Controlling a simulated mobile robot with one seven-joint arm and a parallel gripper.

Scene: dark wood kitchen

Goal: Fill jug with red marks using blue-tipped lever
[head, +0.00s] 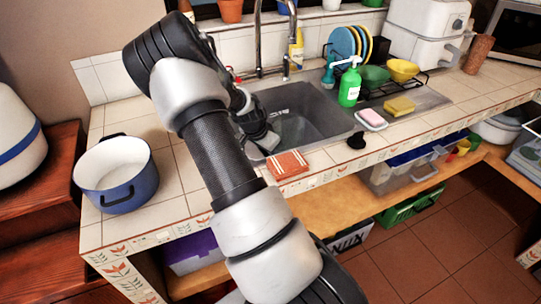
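My gripper (262,139) is low at the left side of the grey sink (318,118), partly hidden by my arm. I cannot tell whether its fingers are open or shut. A faint pale, see-through shape (290,132) shows in the sink beside the gripper; it may be the jug, but no red marks can be made out. The metal tap (258,42) stands behind the sink, with its spout over the basin. A small red tip (231,70) shows left of the tap, next to my arm. I cannot make out a blue-tipped lever.
A blue pot (126,190) stands on the counter at left. A green soap bottle (350,87), a pink sponge dish (371,119) and a dish rack (395,88) with plates and bowls are right of the basin.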

